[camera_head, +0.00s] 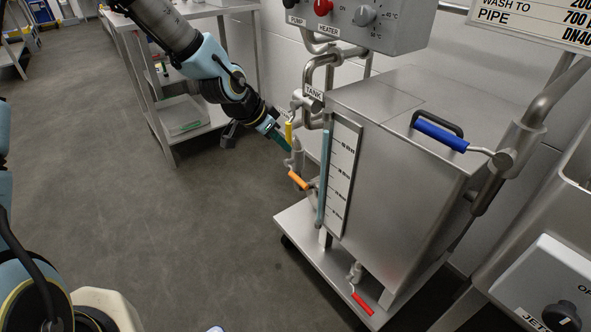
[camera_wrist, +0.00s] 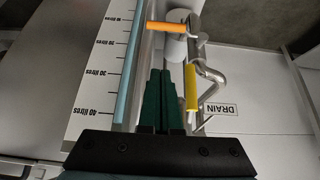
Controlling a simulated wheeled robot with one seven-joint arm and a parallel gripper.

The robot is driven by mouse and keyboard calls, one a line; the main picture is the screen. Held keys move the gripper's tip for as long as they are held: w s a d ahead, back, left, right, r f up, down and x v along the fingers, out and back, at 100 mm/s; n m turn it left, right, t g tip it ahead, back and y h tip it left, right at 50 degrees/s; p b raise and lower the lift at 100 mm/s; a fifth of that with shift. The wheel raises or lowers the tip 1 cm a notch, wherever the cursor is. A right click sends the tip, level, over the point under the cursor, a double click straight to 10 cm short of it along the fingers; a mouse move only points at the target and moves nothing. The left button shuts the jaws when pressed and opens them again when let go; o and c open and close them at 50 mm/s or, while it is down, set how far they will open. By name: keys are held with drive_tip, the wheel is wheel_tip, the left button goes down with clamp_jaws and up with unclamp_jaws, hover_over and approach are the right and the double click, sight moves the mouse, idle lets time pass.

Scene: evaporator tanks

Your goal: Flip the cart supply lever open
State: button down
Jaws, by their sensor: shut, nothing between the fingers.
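No readable label names the cart supply lever. Closest to my gripper (camera_head: 284,143) are a yellow-handled lever (camera_head: 288,132) and an orange-handled lever (camera_head: 298,180) on the pipework at the tank's left side. In the wrist view, the yellow handle (camera_wrist: 191,87) lies just right of my green fingers (camera_wrist: 163,72). The orange handle (camera_wrist: 166,27) lies across the picture beyond the fingertips. My fingers are shut and empty; I cannot tell if they touch the yellow handle. A blue-handled lever (camera_head: 440,135) is at the tank's top right, and a red one (camera_head: 362,303) is low in front.
The steel tank (camera_head: 405,150) stands on a wheeled cart, with a litre scale (camera_head: 343,175) and blue level tube beside the levers. A control box (camera_head: 375,22) hangs above. A DRAIN label (camera_wrist: 220,109) shows in the wrist view. Open floor (camera_head: 140,230) lies to the left.

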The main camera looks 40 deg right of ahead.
hover_over(298, 182)
drive_tip(key=f, duration=0.8)
drive_tip(key=shift+d+f, duration=0.2)
drive_tip(key=shift+d, duration=0.1)
drive_tip(key=shift+a+f, duration=0.15)
drive_tip(key=shift+f, duration=0.45)
drive_tip(key=shift+a+f, duration=0.15)
drive_tip(key=shift+f, duration=0.45)
drive_tip(key=shift+a+f, duration=0.1)
drive_tip(key=shift+f, duration=0.65)
drive_tip(key=shift+s+f+b, duration=0.1)
drive_tip(key=shift+f+b, duration=0.05)
drive_tip(key=shift+b, duration=0.3)
